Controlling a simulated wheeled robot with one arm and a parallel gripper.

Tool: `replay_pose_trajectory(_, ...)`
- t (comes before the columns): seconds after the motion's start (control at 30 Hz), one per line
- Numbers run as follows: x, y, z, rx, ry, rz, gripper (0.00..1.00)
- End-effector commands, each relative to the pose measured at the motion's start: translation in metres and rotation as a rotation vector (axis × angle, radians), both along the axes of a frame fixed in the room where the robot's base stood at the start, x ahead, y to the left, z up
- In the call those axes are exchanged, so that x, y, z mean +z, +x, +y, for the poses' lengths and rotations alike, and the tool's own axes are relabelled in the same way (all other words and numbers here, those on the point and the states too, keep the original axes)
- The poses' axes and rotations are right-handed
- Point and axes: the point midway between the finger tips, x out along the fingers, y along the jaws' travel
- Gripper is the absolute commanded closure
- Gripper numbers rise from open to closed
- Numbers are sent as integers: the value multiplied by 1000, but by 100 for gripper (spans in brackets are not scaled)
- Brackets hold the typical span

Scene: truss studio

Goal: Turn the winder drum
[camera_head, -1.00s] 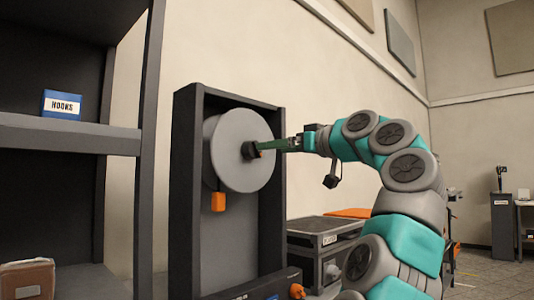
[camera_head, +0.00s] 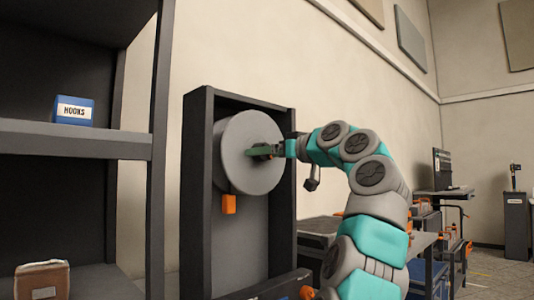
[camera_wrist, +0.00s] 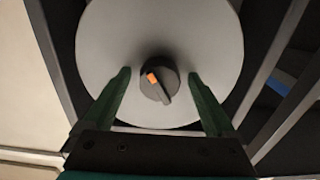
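The winder drum (camera_head: 240,178) is a large pale grey disc in a tall dark frame (camera_head: 200,200), and it fills the upper middle of the wrist view (camera_wrist: 205,30). A dark round knob (camera_wrist: 158,92) with an orange mark sits at its centre. My gripper (camera_head: 262,152) is at the drum's face and partly covers the knob in the head view. In the wrist view its two green fingers (camera_wrist: 159,74) stand apart, one on each side of the knob, with a visible gap to it. An orange block (camera_head: 229,204) hangs below the drum's left side.
A dark shelf unit (camera_head: 80,143) stands at the left with a blue HOOKS box (camera_head: 74,110) and a brown box (camera_head: 42,280). Dark cases and a cart stand low behind my arm. Open floor shows at the far right.

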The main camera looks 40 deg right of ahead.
Motion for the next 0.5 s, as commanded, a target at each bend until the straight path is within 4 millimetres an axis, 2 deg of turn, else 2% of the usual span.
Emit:
replay_pose_trajectory(0.07,0,0,0,0,0,0,19)
replay_pose_trajectory(0.5,0,0,0,0,0,0,69)
